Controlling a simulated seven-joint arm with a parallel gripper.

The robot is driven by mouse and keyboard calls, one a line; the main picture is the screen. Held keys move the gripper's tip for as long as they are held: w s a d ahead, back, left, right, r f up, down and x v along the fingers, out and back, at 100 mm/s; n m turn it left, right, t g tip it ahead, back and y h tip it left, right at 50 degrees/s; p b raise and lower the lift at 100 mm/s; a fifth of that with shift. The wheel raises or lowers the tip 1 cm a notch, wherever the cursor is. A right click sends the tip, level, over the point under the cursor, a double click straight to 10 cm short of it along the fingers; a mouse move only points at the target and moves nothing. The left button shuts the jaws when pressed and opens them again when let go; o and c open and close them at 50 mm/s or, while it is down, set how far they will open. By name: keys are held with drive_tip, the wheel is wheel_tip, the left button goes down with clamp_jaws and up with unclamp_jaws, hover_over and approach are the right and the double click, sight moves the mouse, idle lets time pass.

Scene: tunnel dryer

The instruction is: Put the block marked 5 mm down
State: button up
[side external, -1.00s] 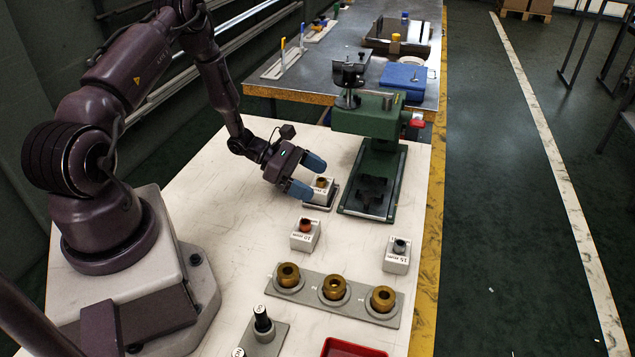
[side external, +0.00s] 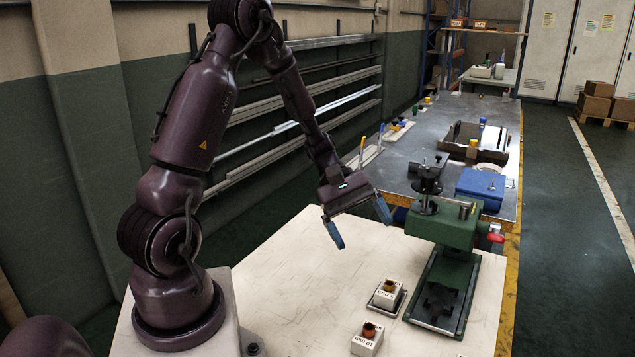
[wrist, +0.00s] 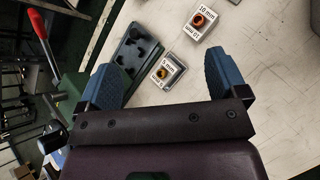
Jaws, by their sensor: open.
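The block marked 5 mm (side external: 387,291) is a small white block with a brass-coloured ring on top. It sits upright on a small grey, dark-edged pad beside the green press (side external: 446,272). My gripper (side external: 363,234) is open and empty, raised above the table and apart from the block. In the wrist view the 5 mm block (wrist: 163,75) lies beyond and between the two blue fingers of my gripper (wrist: 163,65), with nothing held between them.
A white block marked 10 mm (side external: 366,341) with a copper-coloured top stands nearer the camera; it also shows in the wrist view (wrist: 200,20). The press has a red handle (side external: 496,234). A blue case (side external: 482,188) lies on the bench behind. The white table (side external: 300,285) is clear at left.

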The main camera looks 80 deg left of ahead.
drive_tip(key=s+d+r+m+t+y, duration=0.1)
drive_tip(key=s+d+r+m+y, duration=0.3)
drive_tip(key=r+m, duration=0.4)
drive_tip(key=s+d+r+m+t+y, duration=0.1)
drive_tip(key=s+d+r+m+y, duration=0.4)
drive_tip(key=s+d+r+m, duration=0.2)
drive_tip(key=shift+s+r+m, duration=0.45)
drive_tip(key=shift+r+m, duration=0.4)
drive_tip(key=shift+m, duration=0.15)
